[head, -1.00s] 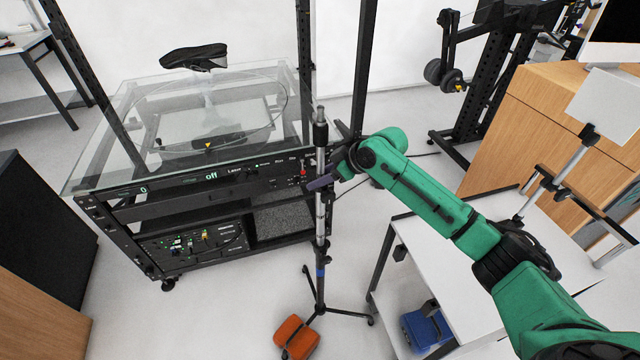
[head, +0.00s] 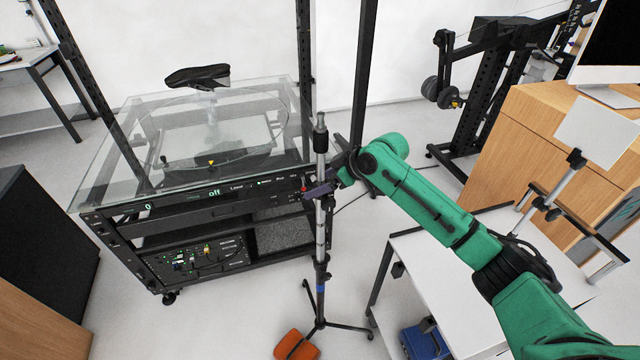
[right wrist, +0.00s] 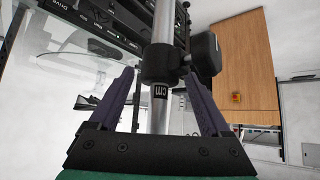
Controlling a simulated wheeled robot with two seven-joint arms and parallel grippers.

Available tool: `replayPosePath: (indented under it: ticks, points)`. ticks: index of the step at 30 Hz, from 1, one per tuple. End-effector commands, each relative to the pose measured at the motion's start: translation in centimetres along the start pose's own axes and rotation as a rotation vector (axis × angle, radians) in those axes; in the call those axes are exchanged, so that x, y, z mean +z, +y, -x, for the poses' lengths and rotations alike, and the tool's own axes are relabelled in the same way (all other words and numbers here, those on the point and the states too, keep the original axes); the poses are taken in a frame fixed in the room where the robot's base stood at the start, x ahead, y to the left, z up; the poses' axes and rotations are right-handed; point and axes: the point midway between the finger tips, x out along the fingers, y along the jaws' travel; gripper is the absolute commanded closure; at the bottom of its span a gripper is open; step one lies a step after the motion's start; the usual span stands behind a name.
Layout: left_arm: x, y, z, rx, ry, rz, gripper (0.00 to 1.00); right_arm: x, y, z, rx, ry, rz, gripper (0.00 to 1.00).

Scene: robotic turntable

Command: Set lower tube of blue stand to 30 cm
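The stand (head: 321,238) is a thin silver pole with black collars, a blue band low down (head: 320,288) and dark tripod legs. It stands upright in front of the glass-topped rack. My right gripper (head: 319,192) is at the upper pole, below the top collar. In the right wrist view my right gripper (right wrist: 160,78) is open, with a purple finger on each side of the pole and gaps between. A black collar with a side knob (right wrist: 205,54) sits at the fingertips, and a "cm" mark (right wrist: 158,92) shows below it. My left gripper is out of view.
The turntable rack (head: 215,205) stands left of the stand, with a shoe (head: 197,76) above its glass top. An orange block (head: 296,345) lies by the stand's foot. A white table (head: 432,262) stands to the right, with a blue box (head: 424,342) low beneath it.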

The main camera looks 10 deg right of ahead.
Motion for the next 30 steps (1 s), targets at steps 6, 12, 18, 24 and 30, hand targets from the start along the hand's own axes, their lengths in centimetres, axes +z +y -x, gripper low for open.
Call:
replayPosePath:
  ticks: [6,12,18,24,30]
  points:
    - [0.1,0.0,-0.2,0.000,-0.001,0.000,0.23,0.2,0.0,0.3,-0.001,-0.003,-0.001,0.19]
    - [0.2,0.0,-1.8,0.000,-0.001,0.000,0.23,0.5,0.1,4.2,0.004,-0.002,0.002,0.19]
    - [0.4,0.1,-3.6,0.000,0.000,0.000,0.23,0.4,0.1,10.2,0.005,-0.001,0.002,0.19]
    - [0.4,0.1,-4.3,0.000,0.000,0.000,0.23,0.2,0.0,14.0,0.001,-0.002,0.000,0.19]
    - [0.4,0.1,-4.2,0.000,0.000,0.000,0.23,0.0,-0.1,14.6,-0.001,-0.001,0.000,0.19]
